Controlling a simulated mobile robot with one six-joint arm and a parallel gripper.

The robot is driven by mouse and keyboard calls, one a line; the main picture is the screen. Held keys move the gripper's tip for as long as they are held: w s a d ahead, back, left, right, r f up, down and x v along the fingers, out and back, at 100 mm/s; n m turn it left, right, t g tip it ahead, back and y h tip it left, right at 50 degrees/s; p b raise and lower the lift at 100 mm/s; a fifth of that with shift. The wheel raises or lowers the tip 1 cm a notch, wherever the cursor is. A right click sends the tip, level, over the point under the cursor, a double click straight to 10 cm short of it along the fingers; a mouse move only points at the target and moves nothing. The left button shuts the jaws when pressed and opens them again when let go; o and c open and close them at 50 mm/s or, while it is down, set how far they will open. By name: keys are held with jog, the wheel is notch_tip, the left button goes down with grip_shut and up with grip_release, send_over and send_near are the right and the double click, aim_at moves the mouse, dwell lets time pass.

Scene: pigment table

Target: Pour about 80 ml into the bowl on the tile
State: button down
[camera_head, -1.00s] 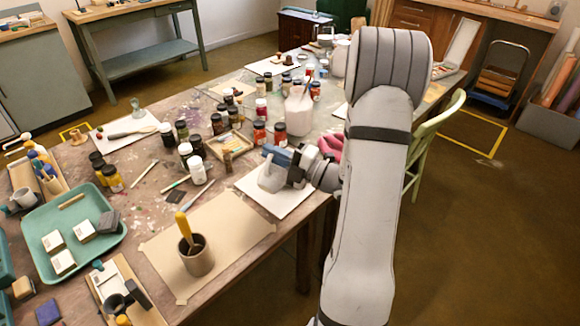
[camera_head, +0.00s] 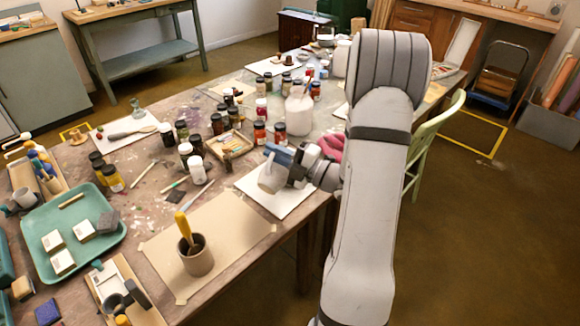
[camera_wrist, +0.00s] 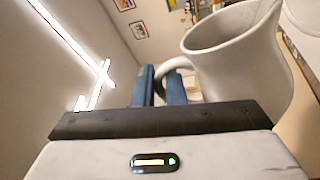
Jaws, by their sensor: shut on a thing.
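My gripper (camera_head: 293,167) is shut on the handle of a pale grey jug (camera_head: 270,180). In the wrist view the blue fingers (camera_wrist: 160,88) close on the handle, and the jug (camera_wrist: 240,55) fills the right side with its open mouth showing. In the head view the jug looks close to upright over a white tile (camera_head: 293,203) near the table's right edge. I cannot tell its height above the tile. I cannot make out a bowl on this tile; the jug and gripper cover part of it. The liquid level inside the jug does not show.
A brown cup (camera_head: 198,263) with a yellow-handled tool stands on brown paper (camera_head: 235,225) in front. Paint jars (camera_head: 197,168), a wooden box (camera_head: 236,152) and a white container (camera_head: 299,115) stand behind. A green tray (camera_head: 58,215) is at left.

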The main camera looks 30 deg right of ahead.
jog(key=shift+w+d+r+m+p, duration=0.25)
jog(key=shift+w+d+m+p, duration=0.25)
jog(key=shift+p, duration=0.6)
jog(key=shift+w+d+r+m+p, duration=0.35)
jog(key=shift+d+p, duration=0.25)
jog(key=shift+p, duration=0.45)
jog(key=shift+w+d+m+t+h+p, duration=0.3)
jog(key=shift+m+p, duration=0.35)
jog(key=shift+p, duration=0.5)
